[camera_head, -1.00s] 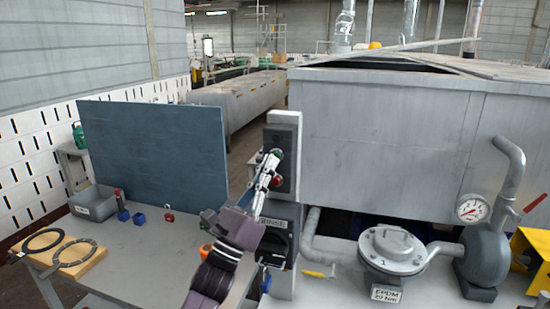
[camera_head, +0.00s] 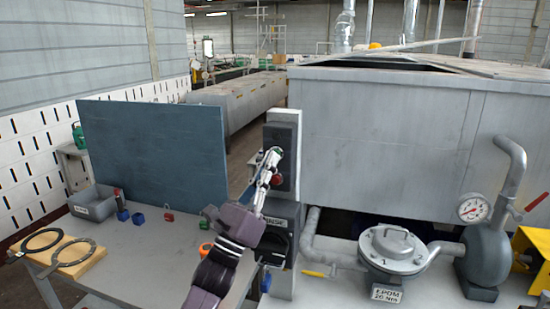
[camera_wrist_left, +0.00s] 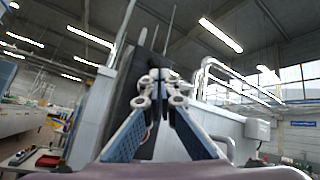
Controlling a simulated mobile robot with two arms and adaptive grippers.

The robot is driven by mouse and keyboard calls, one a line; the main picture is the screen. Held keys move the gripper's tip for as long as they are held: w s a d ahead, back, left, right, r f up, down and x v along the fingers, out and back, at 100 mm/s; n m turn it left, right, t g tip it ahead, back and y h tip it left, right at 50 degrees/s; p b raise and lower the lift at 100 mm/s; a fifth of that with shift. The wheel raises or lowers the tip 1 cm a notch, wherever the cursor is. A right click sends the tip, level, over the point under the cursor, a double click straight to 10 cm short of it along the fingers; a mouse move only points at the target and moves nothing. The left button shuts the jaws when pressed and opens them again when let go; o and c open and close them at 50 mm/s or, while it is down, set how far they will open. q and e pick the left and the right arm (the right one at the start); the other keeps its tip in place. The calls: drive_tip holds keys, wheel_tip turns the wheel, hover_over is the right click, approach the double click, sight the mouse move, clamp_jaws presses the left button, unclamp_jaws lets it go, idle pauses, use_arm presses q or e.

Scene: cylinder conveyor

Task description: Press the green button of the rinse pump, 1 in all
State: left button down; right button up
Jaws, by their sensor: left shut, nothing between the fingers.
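The rinse pump's control box (camera_head: 286,133) is a dark panel on a grey post at the middle of the head view. Its green button (camera_head: 278,149) shows only in part behind my fingertips. A red button (camera_head: 277,180) sits below it. My left gripper (camera_head: 273,156) is shut and empty, with its tips at the green button; I cannot tell whether they touch it. In the left wrist view the closed fingers (camera_wrist_left: 163,76) point at the dark panel (camera_wrist_left: 128,85) and hide the buttons. My right gripper is not in view.
A black rotary switch box (camera_head: 273,243) is below the panel. A lidded grey housing (camera_head: 390,248) and a pump with a gauge (camera_head: 473,208) stand to the right. A blue board (camera_head: 155,150) stands on the left table, with a grey bin (camera_head: 93,203) and padlocks.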

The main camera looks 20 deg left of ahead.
use_arm(q)
drive_tip(key=shift+w+b, duration=0.4)
drive_tip(key=shift+w, duration=0.05)
idle(0.7)
drive_tip(key=shift+s, duration=0.9)
drive_tip(key=shift+s+p, duration=0.35)
drive_tip(key=shift+s, duration=2.15)
drive_tip(key=shift+a+f, duration=0.1)
